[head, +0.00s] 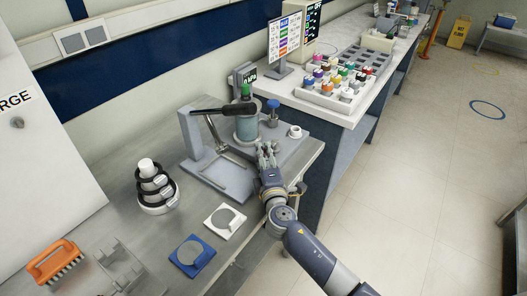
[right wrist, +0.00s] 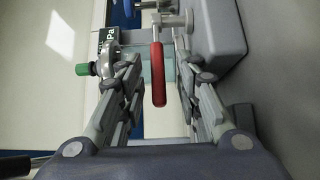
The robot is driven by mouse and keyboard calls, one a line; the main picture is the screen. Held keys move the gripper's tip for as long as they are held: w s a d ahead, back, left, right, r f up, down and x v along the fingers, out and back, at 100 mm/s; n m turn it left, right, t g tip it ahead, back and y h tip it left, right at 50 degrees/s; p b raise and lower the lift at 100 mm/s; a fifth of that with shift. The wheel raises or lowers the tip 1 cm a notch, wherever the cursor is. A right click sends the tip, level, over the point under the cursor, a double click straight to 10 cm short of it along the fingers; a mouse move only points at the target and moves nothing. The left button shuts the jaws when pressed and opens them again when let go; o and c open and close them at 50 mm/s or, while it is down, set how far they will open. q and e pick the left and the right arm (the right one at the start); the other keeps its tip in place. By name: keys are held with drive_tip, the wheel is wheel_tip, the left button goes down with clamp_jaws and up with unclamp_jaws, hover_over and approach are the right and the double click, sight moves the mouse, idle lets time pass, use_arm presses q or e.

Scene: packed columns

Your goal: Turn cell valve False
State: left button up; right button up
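The cell is a clear bluish cylinder (head: 247,128) with a green knob (head: 245,91) on top, standing on a grey base in the head view. In the right wrist view a red handle (right wrist: 158,75) hangs from metal fittings in front of the cell, with the green knob (right wrist: 82,69) to its left. My right gripper (head: 267,150) is in front of the cell, above the base's front edge. It is open, its fingers (right wrist: 156,62) on either side of the red handle with gaps. The handle is hidden in the head view. My left gripper is not in view.
A tray of bottles (head: 325,97) is on the neighbouring bench. Stacked black-banded rings (head: 155,188) stand left.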

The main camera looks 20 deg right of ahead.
drive_tip(key=shift+w, duration=0.5)
drive_tip(key=shift+d, duration=0.1)
clamp_jaws()
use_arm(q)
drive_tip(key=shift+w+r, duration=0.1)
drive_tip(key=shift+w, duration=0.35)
